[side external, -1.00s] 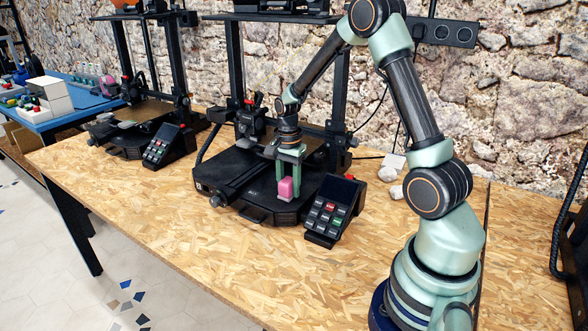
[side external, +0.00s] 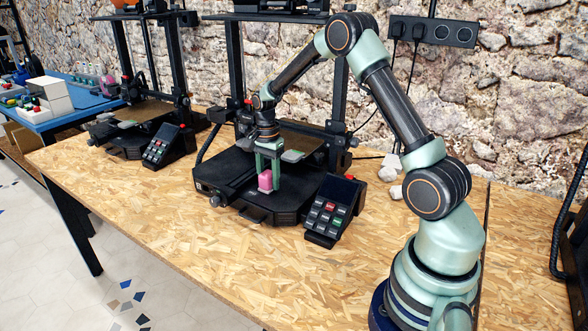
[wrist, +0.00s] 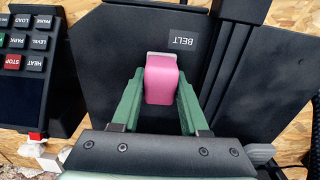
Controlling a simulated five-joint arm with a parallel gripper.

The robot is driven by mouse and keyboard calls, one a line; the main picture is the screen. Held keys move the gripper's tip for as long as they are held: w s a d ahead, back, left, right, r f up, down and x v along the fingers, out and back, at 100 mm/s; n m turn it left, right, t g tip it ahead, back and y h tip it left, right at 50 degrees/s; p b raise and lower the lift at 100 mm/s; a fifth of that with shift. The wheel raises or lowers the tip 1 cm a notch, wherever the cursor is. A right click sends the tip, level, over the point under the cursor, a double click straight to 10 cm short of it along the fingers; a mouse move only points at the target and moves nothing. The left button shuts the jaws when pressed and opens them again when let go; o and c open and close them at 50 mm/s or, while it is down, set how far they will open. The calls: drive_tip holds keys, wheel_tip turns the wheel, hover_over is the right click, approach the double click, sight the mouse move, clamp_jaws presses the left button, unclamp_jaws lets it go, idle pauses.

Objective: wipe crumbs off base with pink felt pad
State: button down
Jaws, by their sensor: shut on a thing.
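The pink felt pad (side external: 265,180) is a small pink block with a pale grey strip at its lower edge. My gripper (side external: 266,172) is shut on it and holds it low over the front part of the black printer base (side external: 215,172). In the wrist view the pad (wrist: 161,80) sits between the two green fingers of my gripper (wrist: 160,92). I cannot tell whether the pad touches the base. I can make out no crumbs on the base in either view; some of it is hidden behind my gripper.
A control box with buttons (side external: 329,212) stands right of the base. White lumps (side external: 389,172) lie on the chipboard table (side external: 150,225) near the wall. The printer's upright frame (side external: 234,70) rises behind. A second printer (side external: 135,115) stands to the left. The table front is clear.

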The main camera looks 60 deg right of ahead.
drive_tip(key=shift+w+r, duration=0.15)
drive_tip(key=shift+r, duration=3.95)
